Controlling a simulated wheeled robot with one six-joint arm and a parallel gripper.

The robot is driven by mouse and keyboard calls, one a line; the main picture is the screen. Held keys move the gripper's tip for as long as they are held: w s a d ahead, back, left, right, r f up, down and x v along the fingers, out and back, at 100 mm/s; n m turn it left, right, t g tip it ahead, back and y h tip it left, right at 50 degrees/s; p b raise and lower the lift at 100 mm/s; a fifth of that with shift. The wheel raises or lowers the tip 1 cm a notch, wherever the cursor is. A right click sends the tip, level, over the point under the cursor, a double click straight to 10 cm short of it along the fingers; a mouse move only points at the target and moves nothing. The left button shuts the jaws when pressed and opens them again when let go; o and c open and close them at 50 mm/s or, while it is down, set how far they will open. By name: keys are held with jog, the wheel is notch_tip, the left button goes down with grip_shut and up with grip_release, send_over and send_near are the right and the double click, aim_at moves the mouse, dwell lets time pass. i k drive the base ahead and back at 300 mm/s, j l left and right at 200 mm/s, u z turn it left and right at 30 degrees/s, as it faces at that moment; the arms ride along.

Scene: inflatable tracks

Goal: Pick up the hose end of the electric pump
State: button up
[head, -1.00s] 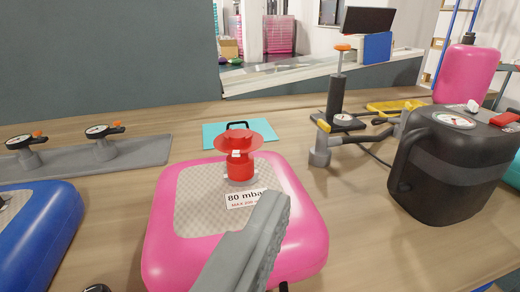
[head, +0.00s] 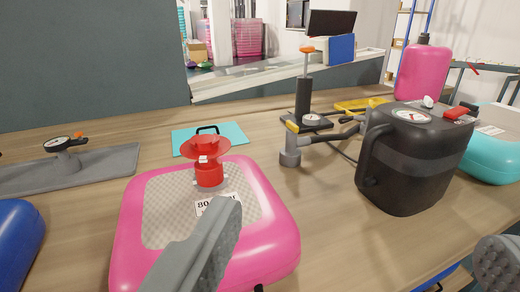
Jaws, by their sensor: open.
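The electric pump (head: 405,160) is a black box with a round gauge and a red switch on top, standing on the wooden table at right of centre. My gripper (head: 361,225) is open and empty, nearer the camera than the hose end. Its left finger shows over the pink cushion and its right finger at the lower right edge. The hose end lies between the fingers' directions, farther away, untouched.
A pink inflatable cushion (head: 265,245) with a red valve (head: 208,170) is at front left. A hand pump (head: 304,100) stands behind the hose end. Bare table lies before the hose end.

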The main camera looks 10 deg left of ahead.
aim_at(290, 155)
jog(key=i+l+u, duration=0.15)
jog(key=i+l, duration=0.15)
jog(key=i+l+u, duration=0.1)
jog(key=i+l, duration=0.15)
jog(key=l, duration=0.15)
jog(key=i+l+u, duration=0.15)
jog(key=l, duration=0.25)
jog(key=i, duration=0.1)
